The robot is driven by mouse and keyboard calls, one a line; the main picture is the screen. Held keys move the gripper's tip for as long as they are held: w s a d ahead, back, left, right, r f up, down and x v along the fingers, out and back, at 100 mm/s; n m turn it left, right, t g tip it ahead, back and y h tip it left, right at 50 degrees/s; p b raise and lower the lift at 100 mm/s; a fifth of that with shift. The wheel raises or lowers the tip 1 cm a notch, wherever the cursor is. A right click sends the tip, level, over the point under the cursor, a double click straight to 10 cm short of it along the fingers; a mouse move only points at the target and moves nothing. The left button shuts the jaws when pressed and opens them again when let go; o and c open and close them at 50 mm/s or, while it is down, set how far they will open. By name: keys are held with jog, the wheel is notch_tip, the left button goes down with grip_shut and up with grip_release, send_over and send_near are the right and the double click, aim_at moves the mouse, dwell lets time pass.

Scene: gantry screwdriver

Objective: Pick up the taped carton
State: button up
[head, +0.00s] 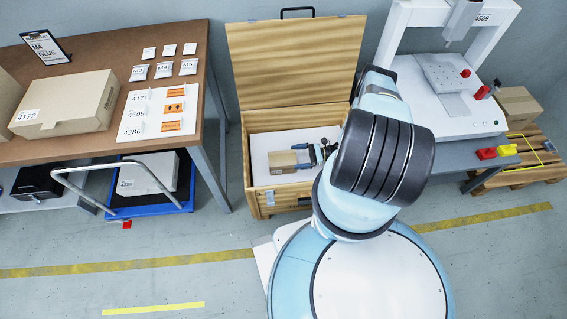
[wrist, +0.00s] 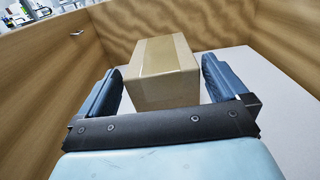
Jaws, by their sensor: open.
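The taped carton (head: 283,162) is a small brown box lying inside the open wooden crate (head: 257,204), on its pale floor. In the wrist view the carton (wrist: 162,72) has a strip of tape along its top. My gripper (head: 312,155) is inside the crate, just right of the carton. In the wrist view my gripper (wrist: 165,92) is open, with one blue finger on each side of the carton's near end. A gap shows between the carton and the right finger; whether the left finger touches it I cannot tell.
The crate's hinged lid (head: 295,62) stands open behind it, and its walls surround my gripper. A brown workbench (head: 110,60) with a larger carton (head: 66,103) is on the left. A white gantry machine (head: 450,95) stands right. Another carton (head: 517,108) sits on a pallet at far right.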

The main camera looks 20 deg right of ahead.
aim_at(286, 158)
jog(key=a, duration=0.3)
jog(key=w+a, duration=0.1)
jog(key=a, duration=0.2)
jog(key=shift+w, duration=0.1)
jog(key=shift+d, duration=0.1)
jog(key=shift+c, duration=0.5)
jog(key=c, duration=0.9)
